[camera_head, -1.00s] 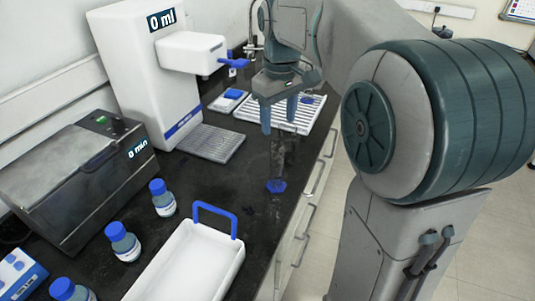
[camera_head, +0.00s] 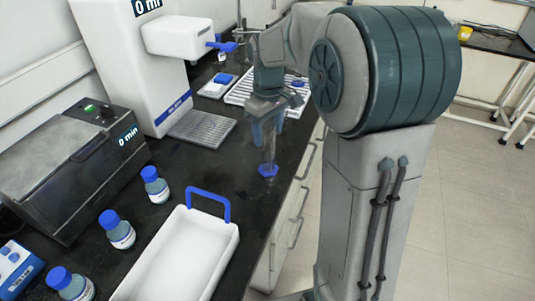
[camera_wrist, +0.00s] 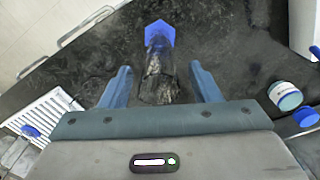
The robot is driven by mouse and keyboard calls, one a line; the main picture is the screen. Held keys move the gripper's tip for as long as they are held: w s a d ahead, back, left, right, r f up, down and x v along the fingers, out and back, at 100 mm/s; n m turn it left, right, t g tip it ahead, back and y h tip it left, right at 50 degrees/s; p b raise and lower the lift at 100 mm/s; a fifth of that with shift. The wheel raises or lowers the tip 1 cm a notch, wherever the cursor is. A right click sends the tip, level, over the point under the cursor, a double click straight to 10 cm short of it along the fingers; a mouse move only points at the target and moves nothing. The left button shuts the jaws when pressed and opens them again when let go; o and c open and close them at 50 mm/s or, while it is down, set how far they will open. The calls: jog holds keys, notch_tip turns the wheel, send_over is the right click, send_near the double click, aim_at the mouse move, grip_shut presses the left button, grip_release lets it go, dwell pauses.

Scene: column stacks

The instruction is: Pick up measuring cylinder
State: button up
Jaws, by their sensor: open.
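The measuring cylinder is clear with a blue hexagonal base (camera_head: 268,170) and stands upright on the black bench near its front edge. In the wrist view its clear body (camera_wrist: 158,78) and blue base (camera_wrist: 160,34) show between my two fingers. My gripper (camera_head: 267,138) is open, with its blue fingers pointing down at the cylinder's upper part. In the wrist view my gripper (camera_wrist: 163,84) has one finger on each side of the cylinder, with a gap on both sides. The cylinder's top is partly hidden by the fingers in the head view.
A white tray with a blue handle (camera_head: 209,193) lies in front on the bench. Several blue-capped bottles (camera_head: 155,186) stand left of it. A white dispenser (camera_head: 130,60) and a grey bath (camera_head: 70,165) stand behind. A white rack (camera_head: 245,88) lies beyond my gripper.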

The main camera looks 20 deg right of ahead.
aim_at(268, 149)
jog(key=shift+f, duration=1.3)
grip_shut()
